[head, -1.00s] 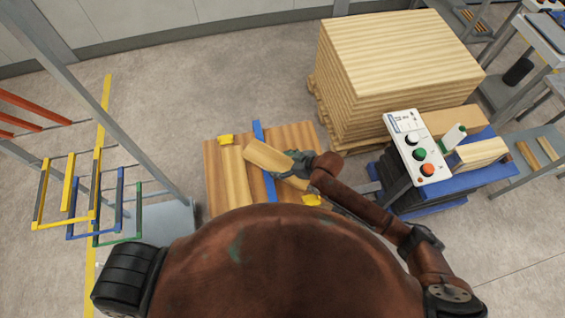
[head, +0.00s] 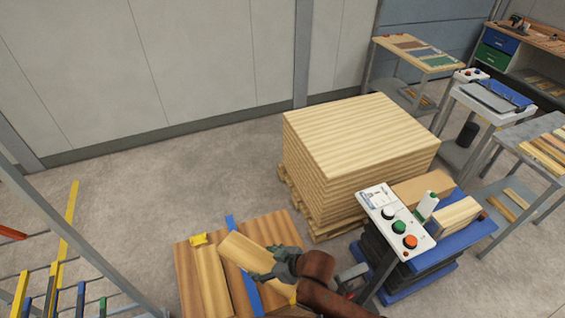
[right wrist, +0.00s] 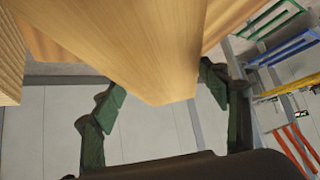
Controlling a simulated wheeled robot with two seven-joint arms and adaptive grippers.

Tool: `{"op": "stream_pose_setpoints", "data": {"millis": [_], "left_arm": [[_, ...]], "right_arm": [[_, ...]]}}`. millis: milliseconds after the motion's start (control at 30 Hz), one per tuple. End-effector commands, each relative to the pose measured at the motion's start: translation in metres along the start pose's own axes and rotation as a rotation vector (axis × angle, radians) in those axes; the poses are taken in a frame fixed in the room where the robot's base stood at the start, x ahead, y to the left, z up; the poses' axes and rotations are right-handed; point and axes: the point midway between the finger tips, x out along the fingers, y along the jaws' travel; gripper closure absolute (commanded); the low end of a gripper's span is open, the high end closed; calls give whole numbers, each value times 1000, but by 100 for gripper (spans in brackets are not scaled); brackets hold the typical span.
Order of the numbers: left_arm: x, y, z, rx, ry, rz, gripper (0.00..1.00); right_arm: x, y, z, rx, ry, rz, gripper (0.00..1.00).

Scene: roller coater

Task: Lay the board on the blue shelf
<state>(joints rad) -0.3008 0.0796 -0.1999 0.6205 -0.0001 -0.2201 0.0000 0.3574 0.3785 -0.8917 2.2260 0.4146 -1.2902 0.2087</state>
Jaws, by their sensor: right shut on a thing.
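The board (head: 245,251) is a light wooden plank. My right gripper (head: 272,268) is shut on its near end and holds it over the wooden worktop, across a blue strip. In the right wrist view the board (right wrist: 160,50) runs away between the two dark green fingers (right wrist: 163,98). I cannot tell how far it is above the worktop. The blue shelf (head: 80,298) shows only in part at the lower left of the head view, among yellow and green arms. Its blue bars (right wrist: 288,47) also show at the right of the right wrist view. My left gripper is out of view.
The worktop (head: 188,280) carries a yellow block (head: 198,239) and another plank. A large stack of boards (head: 360,135) stands behind it. A control panel (head: 397,220) and a blue-topped lift (head: 480,228) stand right. A grey post (head: 75,245) rises at left. Floor between is clear.

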Motion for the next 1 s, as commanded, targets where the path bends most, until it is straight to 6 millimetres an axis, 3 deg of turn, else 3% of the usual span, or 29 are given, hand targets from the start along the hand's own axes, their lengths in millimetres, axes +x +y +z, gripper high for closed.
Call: {"op": "stream_pose_setpoints", "data": {"millis": [33,167,300,400,600,700,1000], "left_arm": [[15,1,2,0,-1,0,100],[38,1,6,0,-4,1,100],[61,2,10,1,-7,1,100],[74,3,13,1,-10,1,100],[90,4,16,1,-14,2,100],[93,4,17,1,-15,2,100],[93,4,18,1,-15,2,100]], "right_arm": [[-5,22,-6,49,12,45,72],[-37,85,-7,204,12,192,72],[-80,145,22,386,8,371,72],[-108,175,54,505,3,491,72],[-146,202,111,668,-1,661,72],[-155,206,126,708,0,705,72],[-161,208,132,732,2,727,72]]}}
